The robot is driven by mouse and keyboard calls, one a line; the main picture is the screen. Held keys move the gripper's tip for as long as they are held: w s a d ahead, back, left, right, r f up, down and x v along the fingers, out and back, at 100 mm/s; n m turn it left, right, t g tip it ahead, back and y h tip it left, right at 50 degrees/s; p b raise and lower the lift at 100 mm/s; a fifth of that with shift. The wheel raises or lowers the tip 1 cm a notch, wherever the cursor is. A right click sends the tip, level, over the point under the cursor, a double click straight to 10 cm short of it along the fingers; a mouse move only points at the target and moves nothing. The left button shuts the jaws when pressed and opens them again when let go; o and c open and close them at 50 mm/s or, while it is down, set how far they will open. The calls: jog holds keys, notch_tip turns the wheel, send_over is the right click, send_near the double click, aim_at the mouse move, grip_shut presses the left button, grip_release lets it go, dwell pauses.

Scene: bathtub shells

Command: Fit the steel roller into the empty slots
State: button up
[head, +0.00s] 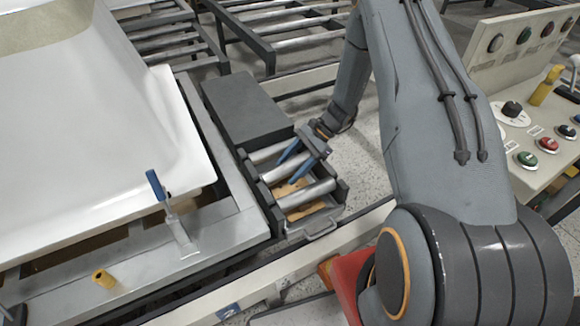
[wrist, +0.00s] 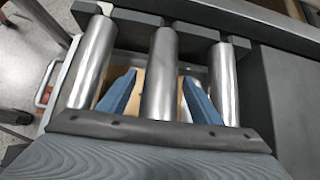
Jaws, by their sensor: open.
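Several things show in the head view around a dark open tray (head: 342,193), which holds three steel rollers lying parallel: a far one (head: 266,154), a middle one (head: 270,176) and a near one (head: 308,194). My gripper (head: 291,168) is over the tray with its blue fingers pointing down. In the wrist view the gripper (wrist: 160,76) is open, with one finger on each side of the middle roller (wrist: 158,100). The other rollers (wrist: 90,62) and (wrist: 224,85) lie outside the fingers. I cannot tell whether the fingers touch the middle roller. I cannot make out the empty slots.
A dark flat block (head: 240,108) adjoins the tray. A white tub shell (head: 90,130) rests on a steel frame (head: 225,232) at left, with a blue-handled clamp (head: 157,187). Roller conveyors (head: 300,42) stand behind. A control panel (head: 545,150) is at right.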

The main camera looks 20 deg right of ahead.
aim_at(284, 164)
jog(key=shift+c, duration=0.6)
grip_shut()
notch_tip(284, 164, up, 10)
jog(key=shift+f+b, duration=0.25)
jog(key=shift+b, duration=0.25)
jog(key=shift+a+f+n+t+y+b, duration=0.15)
jog(key=shift+f+y+b, duration=0.45)
jog(key=shift+f+b, duration=0.8)
jog(key=shift+f+n+t+y+b, duration=0.15)
jog(key=shift+f+y+b, duration=0.45)
jog(key=shift+f+b, duration=0.75)
